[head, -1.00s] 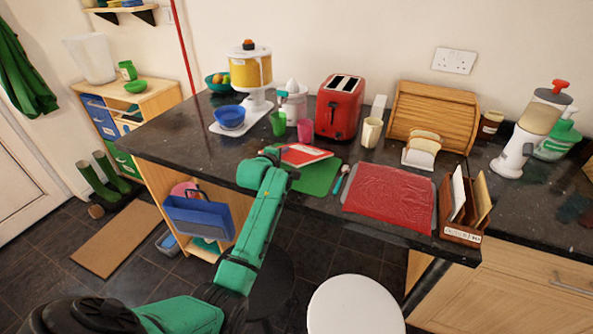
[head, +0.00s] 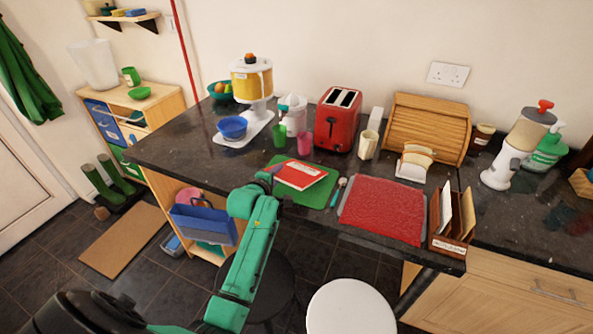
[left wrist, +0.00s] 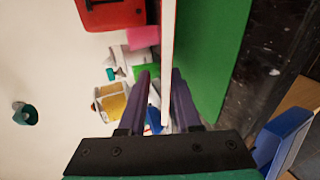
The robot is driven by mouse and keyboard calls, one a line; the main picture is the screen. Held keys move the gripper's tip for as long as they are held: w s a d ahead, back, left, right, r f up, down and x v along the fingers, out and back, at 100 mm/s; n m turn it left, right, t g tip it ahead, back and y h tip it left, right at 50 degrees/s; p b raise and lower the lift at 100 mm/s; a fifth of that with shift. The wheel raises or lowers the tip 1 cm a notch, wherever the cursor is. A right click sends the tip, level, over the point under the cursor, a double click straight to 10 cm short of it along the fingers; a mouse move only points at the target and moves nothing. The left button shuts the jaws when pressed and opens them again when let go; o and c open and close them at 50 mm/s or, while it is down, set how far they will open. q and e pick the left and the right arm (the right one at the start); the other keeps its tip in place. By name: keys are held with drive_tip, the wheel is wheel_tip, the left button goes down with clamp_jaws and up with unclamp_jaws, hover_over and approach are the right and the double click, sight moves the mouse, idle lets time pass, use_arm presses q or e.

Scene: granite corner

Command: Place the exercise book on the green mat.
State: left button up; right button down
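The red exercise book (head: 301,174) with a white label lies over the green mat (head: 318,196) on the dark counter, within the mat's outline. In the left wrist view the book (left wrist: 167,60) shows edge-on, close beside the mat (left wrist: 212,60). My left gripper (head: 272,173) is at the book's left edge. In the left wrist view its fingers (left wrist: 160,95) stand apart, with the book's near edge between them, close to the right finger and clear of the left one. Whether the book lies fully flat is hard to tell. My right gripper is not in view.
A teal spoon (head: 338,192) lies right of the mat, beside a red textured mat (head: 385,208). Behind stand a green cup (head: 279,136), pink cup (head: 304,143) and red toaster (head: 338,122). A letter rack (head: 452,222) is at right; a white stool (head: 352,306) stands in front.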

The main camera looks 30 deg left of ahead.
use_arm(q)
drive_tip(key=shift+s+r+p, duration=0.3)
drive_tip(key=shift+s+r, duration=0.15)
drive_tip(key=shift+s, duration=0.05)
drive_tip(key=shift+s+f, duration=0.15)
drive_tip(key=shift+f, duration=0.05)
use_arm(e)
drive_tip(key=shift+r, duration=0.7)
